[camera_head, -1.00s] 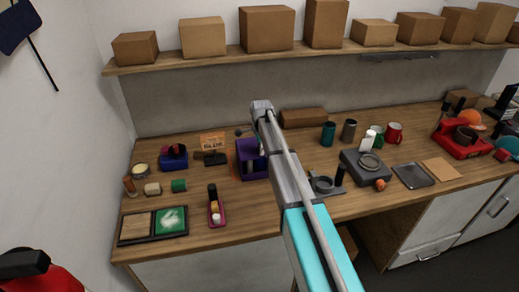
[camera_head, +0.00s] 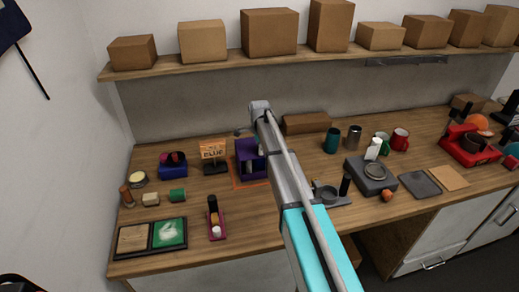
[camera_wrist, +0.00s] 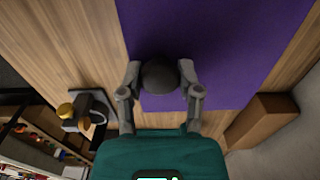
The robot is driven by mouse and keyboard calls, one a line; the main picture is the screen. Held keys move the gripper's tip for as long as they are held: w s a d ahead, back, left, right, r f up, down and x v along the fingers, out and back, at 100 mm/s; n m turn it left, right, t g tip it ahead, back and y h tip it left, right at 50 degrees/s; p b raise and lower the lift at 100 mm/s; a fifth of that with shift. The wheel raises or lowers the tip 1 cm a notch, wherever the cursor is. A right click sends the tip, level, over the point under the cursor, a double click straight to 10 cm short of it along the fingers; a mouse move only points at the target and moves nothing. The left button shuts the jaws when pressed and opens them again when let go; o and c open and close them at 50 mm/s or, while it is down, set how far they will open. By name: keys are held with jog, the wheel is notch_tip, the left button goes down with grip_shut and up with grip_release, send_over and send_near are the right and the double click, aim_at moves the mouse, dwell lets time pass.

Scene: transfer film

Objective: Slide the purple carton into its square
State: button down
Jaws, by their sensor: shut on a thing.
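The purple carton (camera_head: 242,152) stands on the worktop in the head view, partly hidden behind my arm. Its front looks open, with small pale items inside. An orange-bordered square (camera_head: 240,185) shows on the wood under and in front of it; its right part is hidden. In the wrist view a broad purple surface (camera_wrist: 215,45) of the carton lies close below. My gripper (camera_wrist: 160,80) has its two fingers on either side of a dark round knob (camera_wrist: 160,74) at that surface, shut on it. The fingertips are hidden in the head view.
An orange sign (camera_head: 212,149) stands just left of the carton. A magenta tray (camera_head: 216,226) with small items lies front left. A cardboard box (camera_head: 306,123) lies behind on the right. A grey scale-like device (camera_head: 371,174) stands to the right.

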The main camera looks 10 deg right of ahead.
jog(key=shift+c, duration=1)
grip_release()
